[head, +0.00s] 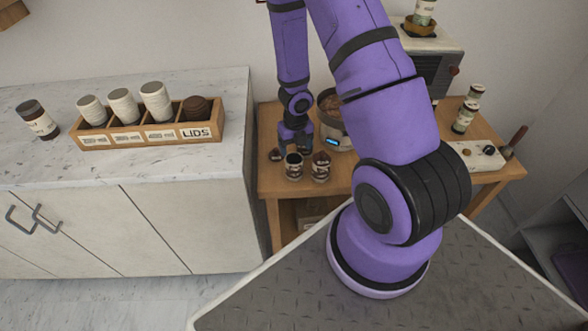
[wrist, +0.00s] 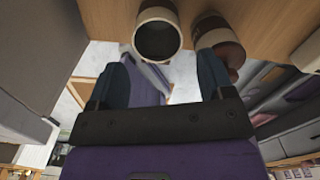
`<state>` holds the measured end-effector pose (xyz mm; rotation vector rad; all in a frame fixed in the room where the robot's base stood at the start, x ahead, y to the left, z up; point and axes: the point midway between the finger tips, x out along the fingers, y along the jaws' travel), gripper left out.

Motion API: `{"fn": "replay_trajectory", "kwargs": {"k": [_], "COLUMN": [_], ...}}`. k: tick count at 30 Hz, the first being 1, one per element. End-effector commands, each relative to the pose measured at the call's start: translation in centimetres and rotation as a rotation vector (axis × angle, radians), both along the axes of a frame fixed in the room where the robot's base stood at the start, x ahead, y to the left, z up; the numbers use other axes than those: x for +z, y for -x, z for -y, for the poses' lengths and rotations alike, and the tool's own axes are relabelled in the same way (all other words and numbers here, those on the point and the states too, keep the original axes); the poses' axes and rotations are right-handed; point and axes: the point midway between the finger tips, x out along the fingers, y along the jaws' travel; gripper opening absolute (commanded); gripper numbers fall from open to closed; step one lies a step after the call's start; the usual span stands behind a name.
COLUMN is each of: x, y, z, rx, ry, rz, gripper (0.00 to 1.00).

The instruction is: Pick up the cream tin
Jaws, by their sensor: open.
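Two small dark tins with pale bands stand side by side at the front left of the wooden cart, a left one (head: 293,167) and a right one (head: 320,167). Their labels are too small to read, so I cannot tell which is the cream tin. My gripper (head: 294,145) points down just behind the left tin. In the wrist view my gripper (wrist: 162,68) is open with nothing held between its fingers. A pale-rimmed tin with a dark round end (wrist: 157,40) shows beyond the fingers, and a brown and pale one (wrist: 217,38) is partly hidden by a finger.
A round pot with a small display (head: 331,115) stands close behind the tins. Stacked tins (head: 465,117) and a white box with knobs (head: 475,155) are on the cart's right. The counter at left holds a lids rack (head: 150,134) and a brown jar (head: 38,118).

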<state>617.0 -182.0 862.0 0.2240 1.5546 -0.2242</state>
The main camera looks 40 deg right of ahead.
Motion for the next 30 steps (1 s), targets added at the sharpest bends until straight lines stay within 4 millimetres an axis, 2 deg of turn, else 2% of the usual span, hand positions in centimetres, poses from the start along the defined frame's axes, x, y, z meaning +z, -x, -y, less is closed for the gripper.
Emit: {"fn": "replay_trajectory", "kwargs": {"k": [18, 26, 30], "x": [-2.9, -3.6, -5.0], "y": [0.1, 0.0, 0.0], "z": [-0.2, -0.1, -0.2], "rx": [-0.001, -0.001, 0.0], "ry": [-0.003, 0.0, 0.001], "rz": [-0.01, -0.005, -0.008], "gripper": [0.74, 0.74, 0.74]}}
